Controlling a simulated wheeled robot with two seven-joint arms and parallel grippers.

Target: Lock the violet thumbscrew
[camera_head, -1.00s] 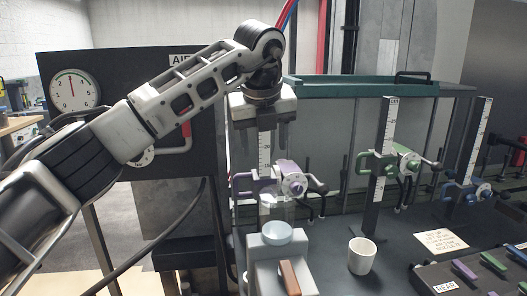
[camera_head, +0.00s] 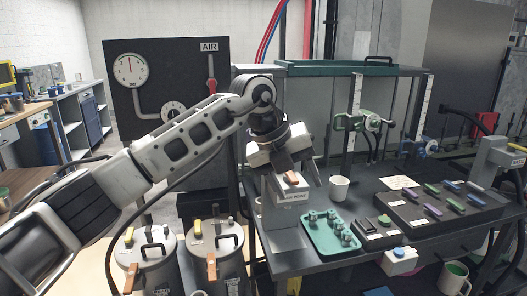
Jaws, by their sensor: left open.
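The violet clamp and its thumbscrew are not visible now; my left wrist and gripper cover the area of the leftmost spindle. My left gripper (camera_head: 299,176) is open and points down over a grey block (camera_head: 282,214) with a label and a brown piece (camera_head: 291,180) on top. I see nothing between its fingers, but cannot tell how far it is from the hidden thumbscrew. A green clamp (camera_head: 366,122) sits on the middle upright scale, and a blue clamp (camera_head: 416,150) on the right one. My right gripper is not in view.
A white cup (camera_head: 340,188) stands right of the gripper. A green tray (camera_head: 310,238) holds several small metal parts. A dark rack (camera_head: 400,212) holds coloured bars. Two lidded canisters (camera_head: 147,257) (camera_head: 216,242) stand at front left. A gauge panel (camera_head: 185,75) is behind my arm.

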